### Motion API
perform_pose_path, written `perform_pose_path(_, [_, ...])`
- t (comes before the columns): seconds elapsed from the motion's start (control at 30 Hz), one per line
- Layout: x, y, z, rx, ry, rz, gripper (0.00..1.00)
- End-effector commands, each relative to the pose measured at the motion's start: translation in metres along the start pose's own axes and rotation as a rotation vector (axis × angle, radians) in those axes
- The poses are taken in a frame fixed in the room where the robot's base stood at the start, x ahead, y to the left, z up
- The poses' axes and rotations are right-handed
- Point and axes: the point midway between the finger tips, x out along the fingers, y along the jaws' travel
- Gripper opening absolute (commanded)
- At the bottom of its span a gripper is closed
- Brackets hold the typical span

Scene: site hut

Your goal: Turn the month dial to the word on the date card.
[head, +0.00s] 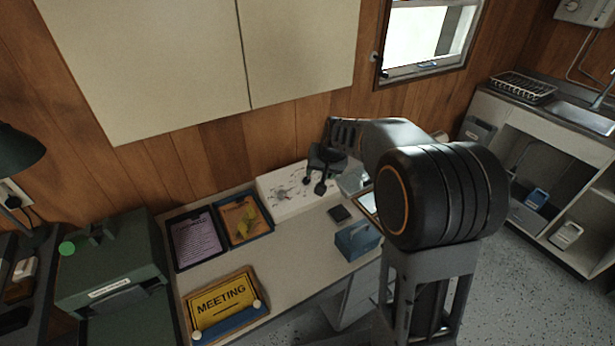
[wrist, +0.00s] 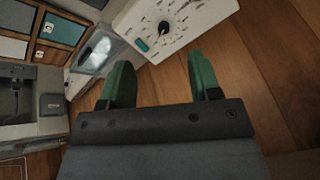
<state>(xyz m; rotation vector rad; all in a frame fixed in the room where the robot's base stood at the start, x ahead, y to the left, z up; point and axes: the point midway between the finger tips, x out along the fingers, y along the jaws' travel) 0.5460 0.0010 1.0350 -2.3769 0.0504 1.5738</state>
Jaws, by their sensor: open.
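A white panel (wrist: 185,38) with a round dial shows at the top of the wrist view. The dial has a black knob (wrist: 164,27) with small marks around it, too small to read. A green patch (wrist: 142,45) sits beside the knob. In the head view a white box (head: 277,193) with dark marks stands at the back of the desk. My gripper (head: 313,188) is over the right part of this box. In the wrist view its two green fingers (wrist: 160,72) are open and empty, apart from the knob. I cannot make out a date card.
Two dark trays with papers, one purple (head: 196,240) and one orange (head: 243,218), lie left of the box. A yellow MEETING sign (head: 221,301) lies in front. A blue box (head: 357,240) stands at the desk's right edge. A green case (head: 112,262) is at left.

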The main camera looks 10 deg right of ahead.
Motion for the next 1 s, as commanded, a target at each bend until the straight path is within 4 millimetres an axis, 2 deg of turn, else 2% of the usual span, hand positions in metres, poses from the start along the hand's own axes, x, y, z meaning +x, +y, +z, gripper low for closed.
perform_pose_path(0.03, [0.017,0.001,-0.016,0.025,0.000,-0.006,0.57])
perform_pose_path(0.1, [0.037,0.002,-0.034,0.059,0.011,-0.016,0.57])
perform_pose_path(0.2, [0.063,0.006,-0.054,0.099,0.026,-0.027,0.57])
perform_pose_path(0.33, [0.086,0.010,-0.069,0.134,0.040,-0.035,0.57])
perform_pose_path(0.67, [0.131,0.014,-0.079,0.158,0.047,-0.039,0.57])
perform_pose_path(1.0, [0.196,0.012,-0.082,0.158,0.047,-0.039,0.57])
